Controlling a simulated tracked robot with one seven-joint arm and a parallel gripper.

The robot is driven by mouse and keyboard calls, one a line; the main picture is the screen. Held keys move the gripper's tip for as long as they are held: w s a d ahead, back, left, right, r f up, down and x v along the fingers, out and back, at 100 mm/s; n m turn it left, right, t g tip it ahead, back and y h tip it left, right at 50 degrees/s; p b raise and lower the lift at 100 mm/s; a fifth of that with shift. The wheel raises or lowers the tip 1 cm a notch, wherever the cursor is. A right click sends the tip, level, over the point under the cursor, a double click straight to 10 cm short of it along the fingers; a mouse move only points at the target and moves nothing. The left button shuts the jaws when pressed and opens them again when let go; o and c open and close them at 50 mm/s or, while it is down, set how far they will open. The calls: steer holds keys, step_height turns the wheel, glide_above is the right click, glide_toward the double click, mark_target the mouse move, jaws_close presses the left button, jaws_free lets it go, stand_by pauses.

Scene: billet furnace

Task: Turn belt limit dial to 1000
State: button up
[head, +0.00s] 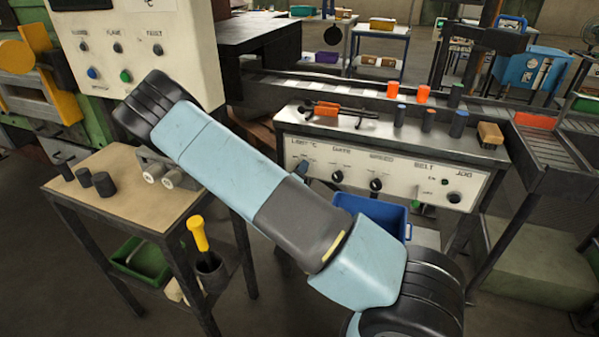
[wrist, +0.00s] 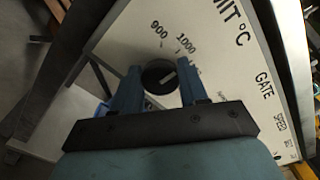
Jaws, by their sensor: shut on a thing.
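The limit dial (wrist: 158,76) is a small round black knob with a pale pointer mark on its face. It sits on the white panel (wrist: 125,38) under "LIMIT °C" lettering. The pointer's exact reading is too small to tell. In the head view the panel (head: 400,183) stands under the conveyor-side bench, and my arm hides most of the dial.
To the right on the panel are the gate and speed knobs, the belt switch and the jog button (head: 454,198). Orange and dark billets (head: 400,115) and tongs (head: 330,110) stand on the bench above. A blue bin (head: 375,213) is below. A side table (head: 120,180) is at left.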

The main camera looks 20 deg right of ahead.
steer(key=shift+a+f+n, duration=0.1)
steer(key=shift+a+n, duration=0.15)
steer(key=shift+n, duration=0.05)
steer(key=o, duration=0.7)
steer(key=shift+w, duration=0.1)
steer(key=o, duration=0.4)
steer(key=shift+d, duration=0.1)
steer(key=shift+c, duration=0.2)
steer(key=v, duration=1.3)
steer(key=shift+s+a, duration=0.25)
steer(key=shift+s, duration=0.1)
